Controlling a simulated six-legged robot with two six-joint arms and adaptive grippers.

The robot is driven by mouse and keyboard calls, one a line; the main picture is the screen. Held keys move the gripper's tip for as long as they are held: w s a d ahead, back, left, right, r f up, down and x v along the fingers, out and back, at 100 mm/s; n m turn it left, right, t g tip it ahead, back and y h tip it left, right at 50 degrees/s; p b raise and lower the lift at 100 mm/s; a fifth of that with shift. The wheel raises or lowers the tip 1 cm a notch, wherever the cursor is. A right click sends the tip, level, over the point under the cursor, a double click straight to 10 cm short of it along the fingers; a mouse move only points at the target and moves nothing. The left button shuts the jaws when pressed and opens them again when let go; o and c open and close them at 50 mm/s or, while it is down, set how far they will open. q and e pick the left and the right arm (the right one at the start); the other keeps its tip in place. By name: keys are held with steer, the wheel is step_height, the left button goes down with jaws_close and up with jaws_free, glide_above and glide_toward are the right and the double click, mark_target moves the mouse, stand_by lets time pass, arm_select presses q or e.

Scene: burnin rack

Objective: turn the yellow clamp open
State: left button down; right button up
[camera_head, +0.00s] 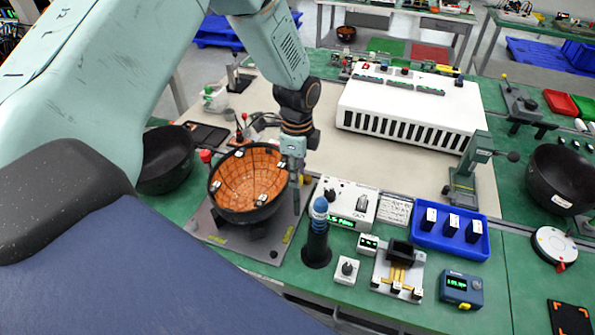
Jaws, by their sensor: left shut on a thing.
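A black bowl with an orange gridded lining (248,180) sits on a grey base plate (237,240), with small pale clips around its rim. My left gripper (294,172) reaches down from above to the bowl's right rim. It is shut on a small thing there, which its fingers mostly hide. A small yellow part (307,179), which looks like the yellow clamp, shows just right of the fingers. How far the clamp is turned cannot be made out. My right gripper is not in view.
A dark blue-topped cylinder (317,235) stands close to the right of the plate. A white slotted unit (412,112) stands behind. The beige mat (385,175) has free room.

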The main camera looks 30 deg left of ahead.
arm_select(q)
steer(key=shift+w+r, duration=0.15)
steer(key=c, duration=1.5)
jaws_free()
steer(key=o, duration=0.4)
steer(key=shift+o, duration=0.2)
step_height(320, 180, up, 12)
steer(key=shift+s, duration=0.2)
